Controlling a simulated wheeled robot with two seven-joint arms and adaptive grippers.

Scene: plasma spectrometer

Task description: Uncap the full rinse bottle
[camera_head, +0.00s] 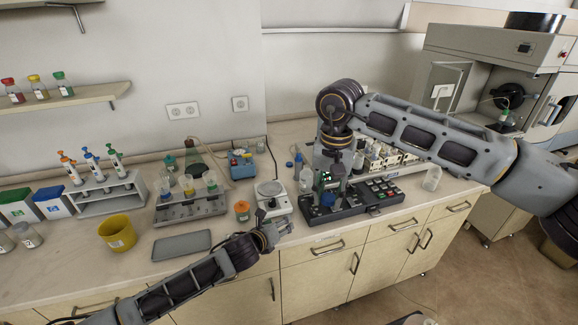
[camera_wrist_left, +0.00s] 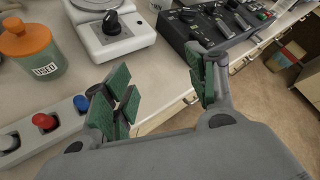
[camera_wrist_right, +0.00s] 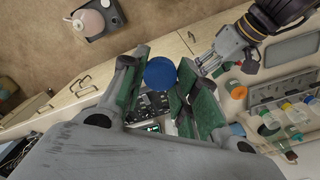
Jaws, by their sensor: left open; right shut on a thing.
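My right gripper (camera_head: 328,190) points down over the dark keypad device at the middle of the bench. It is shut on a round blue cap (camera_wrist_right: 160,73), which shows between its fingertips; it also shows in the head view (camera_head: 328,200). I cannot tell whether a bottle is attached to it. My left gripper (camera_head: 270,233) is open and empty at the bench's front edge; its spread fingers also show in the left wrist view (camera_wrist_left: 160,90). A blue-topped bottle (camera_head: 298,165) stands behind the right gripper. A pale translucent bottle (camera_head: 432,178) stands to the right.
The keypad device (camera_head: 375,190) lies below my right gripper. A white balance (camera_head: 273,198) and an orange-lidded jar (camera_head: 242,210) stand near my left gripper. A tube rack (camera_head: 188,207), a grey tray (camera_head: 181,245) and a yellow tub (camera_head: 118,232) are at left.

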